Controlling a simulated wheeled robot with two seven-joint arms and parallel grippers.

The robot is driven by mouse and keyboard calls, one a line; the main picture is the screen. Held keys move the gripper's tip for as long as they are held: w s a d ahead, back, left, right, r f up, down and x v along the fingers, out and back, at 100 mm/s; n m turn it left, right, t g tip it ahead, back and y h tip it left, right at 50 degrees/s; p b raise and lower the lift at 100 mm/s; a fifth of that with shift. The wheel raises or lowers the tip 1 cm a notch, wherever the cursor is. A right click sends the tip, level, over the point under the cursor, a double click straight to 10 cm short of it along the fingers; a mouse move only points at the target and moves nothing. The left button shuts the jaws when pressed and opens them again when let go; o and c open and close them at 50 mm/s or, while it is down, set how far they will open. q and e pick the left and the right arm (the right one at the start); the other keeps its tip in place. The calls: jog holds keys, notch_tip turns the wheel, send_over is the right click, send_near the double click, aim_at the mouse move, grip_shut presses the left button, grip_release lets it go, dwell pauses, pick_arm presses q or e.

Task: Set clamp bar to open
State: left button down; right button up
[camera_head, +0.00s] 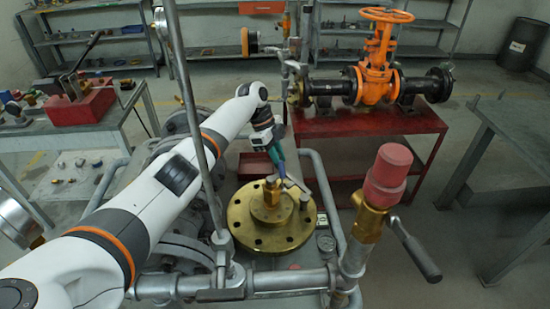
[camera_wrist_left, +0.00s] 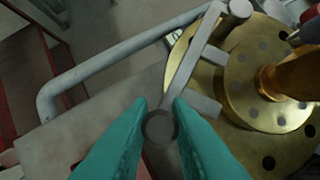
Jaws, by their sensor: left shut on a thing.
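The clamp bar (camera_wrist_left: 190,70) is a flat grey bar at the edge of a round brass flange (camera_wrist_left: 250,110). In the left wrist view it runs from between my fingertips up to a grey cylinder (camera_wrist_left: 236,14). My left gripper (camera_wrist_left: 160,125) has teal fingers, shut on the bar's near end, where a round grey peg shows. In the head view my left gripper (camera_head: 276,163) is just above the back of the brass flange (camera_head: 250,235), and the clamp bar (camera_head: 295,184) is small beside it. My right gripper is not in view.
A brass fitting (camera_head: 271,192) stands up from the flange's middle. A red-capped brass valve (camera_head: 388,175) with a lever (camera_head: 415,250) stands at the front right. A grey pipe rail (camera_head: 322,190) borders the flange. An orange gate valve (camera_head: 377,70) sits on a red table behind.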

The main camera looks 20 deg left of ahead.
pick_arm(q)
jog(key=c, duration=1.3)
grip_release()
jog(key=b+v, duration=0.2)
jog(key=v, duration=1)
jog(key=shift+r, duration=0.1)
